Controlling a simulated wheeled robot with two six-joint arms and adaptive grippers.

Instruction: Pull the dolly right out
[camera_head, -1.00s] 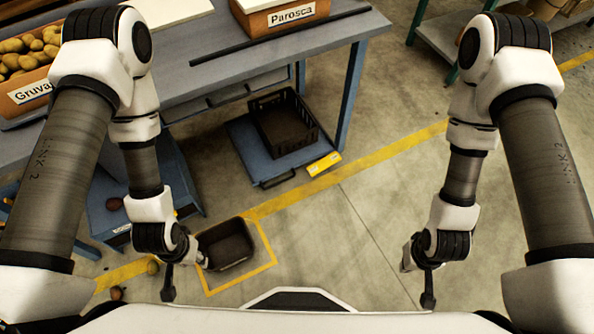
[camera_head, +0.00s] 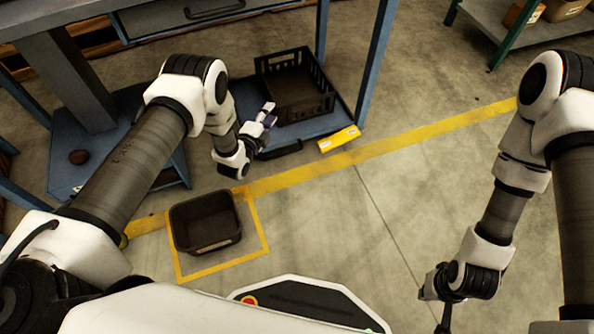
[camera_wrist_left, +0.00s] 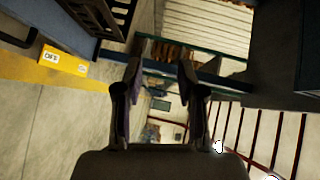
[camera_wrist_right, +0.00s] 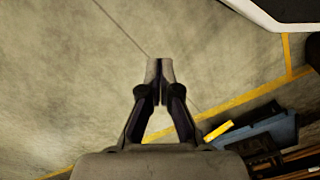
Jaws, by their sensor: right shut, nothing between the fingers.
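The dolly (camera_head: 322,124) is a low blue platform on the floor under the bench, with a dark handle (camera_head: 280,150) on its front edge and a yellow label (camera_head: 339,139) at its front right corner. A black crate (camera_head: 300,104) stands on it. My left gripper (camera_head: 268,114) is by the crate's left side, just beyond the handle and over the dolly. In the left wrist view its fingers (camera_wrist_left: 161,68) are apart with nothing between them. The label also shows there (camera_wrist_left: 64,60). My right gripper (camera_wrist_right: 160,68) is shut and empty, away from the dolly, above the floor.
A black bin (camera_head: 206,222) sits on the floor within a yellow outline, in front of the bench. Blue bench legs (camera_head: 376,60) flank the dolly. A yellow line (camera_head: 440,130) crosses the floor. The floor between the dolly and my base is mostly clear. A green shelf (camera_head: 500,35) stands far right.

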